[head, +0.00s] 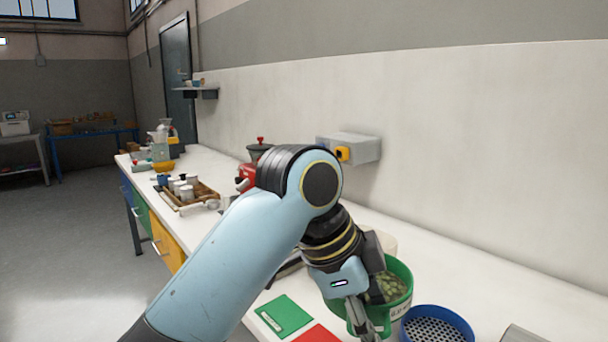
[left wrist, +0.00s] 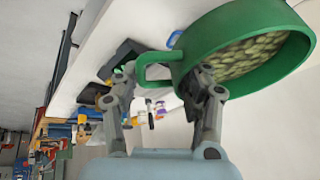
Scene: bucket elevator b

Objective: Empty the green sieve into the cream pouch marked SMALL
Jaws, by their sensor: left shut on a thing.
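The green sieve (head: 400,272) is at the lower right of the head view, holding pale green bean-like pieces (head: 391,287). My left gripper (head: 362,322) is at its near left side. In the left wrist view the sieve (left wrist: 288,58) fills the upper right, and my left gripper (left wrist: 165,82) is shut on its loop handle (left wrist: 145,70). My right gripper is not in view.
A blue sieve with a perforated bottom (head: 436,326) stands right of the green one. A green card (head: 284,314) and a red card (head: 318,334) lie on the white bench (head: 480,268). A wooden tray with canisters (head: 190,195) is farther left. A grey box (head: 350,148) is on the wall.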

